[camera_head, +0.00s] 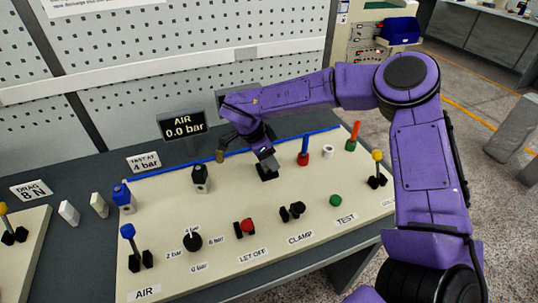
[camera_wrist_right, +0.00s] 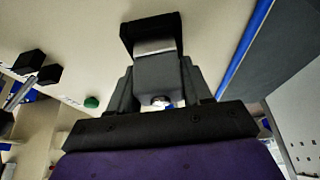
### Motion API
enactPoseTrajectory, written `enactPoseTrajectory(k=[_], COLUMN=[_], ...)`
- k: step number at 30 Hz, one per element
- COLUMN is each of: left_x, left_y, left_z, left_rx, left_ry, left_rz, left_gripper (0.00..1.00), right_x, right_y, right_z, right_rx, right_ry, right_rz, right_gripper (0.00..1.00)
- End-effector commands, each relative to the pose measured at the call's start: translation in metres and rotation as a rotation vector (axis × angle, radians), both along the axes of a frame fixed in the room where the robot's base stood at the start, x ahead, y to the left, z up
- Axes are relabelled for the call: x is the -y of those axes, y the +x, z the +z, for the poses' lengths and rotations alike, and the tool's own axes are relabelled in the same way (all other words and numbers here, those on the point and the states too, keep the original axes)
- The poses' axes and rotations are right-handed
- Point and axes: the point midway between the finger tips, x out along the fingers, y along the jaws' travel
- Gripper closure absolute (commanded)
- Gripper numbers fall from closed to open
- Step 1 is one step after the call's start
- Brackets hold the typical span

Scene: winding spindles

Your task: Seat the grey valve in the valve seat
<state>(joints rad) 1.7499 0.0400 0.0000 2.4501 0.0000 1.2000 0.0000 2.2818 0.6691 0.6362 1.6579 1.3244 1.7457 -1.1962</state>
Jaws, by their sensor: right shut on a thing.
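My right gripper (camera_head: 264,154) is over the panel, pointing down. In the right wrist view my right gripper (camera_wrist_right: 158,88) has its fingers on both sides of a grey block, the grey valve (camera_wrist_right: 158,72). The black valve seat (camera_head: 267,174) is directly below the gripper in the head view. In the wrist view the black seat (camera_wrist_right: 127,37) frames the far end of the valve. I cannot tell whether the valve is inside the seat or just above it. In the head view the valve is mostly hidden by the gripper. My left gripper is out of view.
The AIR display (camera_head: 182,125) reads 0.0 bar. Levers, a red knob (camera_head: 247,226) and a green button (camera_head: 336,200) line the front.

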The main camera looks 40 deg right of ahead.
Motion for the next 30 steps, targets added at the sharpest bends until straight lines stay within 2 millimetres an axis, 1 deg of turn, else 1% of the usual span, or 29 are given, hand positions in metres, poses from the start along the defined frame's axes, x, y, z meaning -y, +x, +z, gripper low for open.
enactPoseTrajectory(k=[7, 8, 9, 10, 18, 21, 23, 30], left_x=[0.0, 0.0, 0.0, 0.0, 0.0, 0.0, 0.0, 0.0], left_y=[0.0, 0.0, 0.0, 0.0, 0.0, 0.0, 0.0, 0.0], left_z=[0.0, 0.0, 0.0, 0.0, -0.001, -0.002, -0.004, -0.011], left_rx=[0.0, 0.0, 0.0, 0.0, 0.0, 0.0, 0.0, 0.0], left_ry=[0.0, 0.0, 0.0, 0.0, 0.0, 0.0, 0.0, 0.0], left_rz=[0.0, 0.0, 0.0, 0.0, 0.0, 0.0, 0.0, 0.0], left_gripper=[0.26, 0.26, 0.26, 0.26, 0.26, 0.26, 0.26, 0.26], right_x=[0.0, 0.0, 0.0, 0.0, 0.0, -0.002, -0.005, -0.029], right_y=[0.0, 0.0, 0.0, 0.0, 0.0, 0.001, 0.002, 0.008], right_z=[-0.002, -0.003, -0.003, -0.003, -0.002, 0.004, 0.013, 0.071], right_rx=[0.0, 0.0, 0.001, 0.001, 0.001, 0.003, 0.005, 0.006], right_ry=[0.0, 0.0, 0.001, 0.001, 0.001, 0.0, 0.0, -0.001], right_rz=[-0.001, -0.001, -0.001, -0.001, -0.001, 0.001, 0.0, 0.0], right_gripper=[0.85, 0.48, 0.35, 0.26, 0.26, 0.26, 0.26, 0.26])
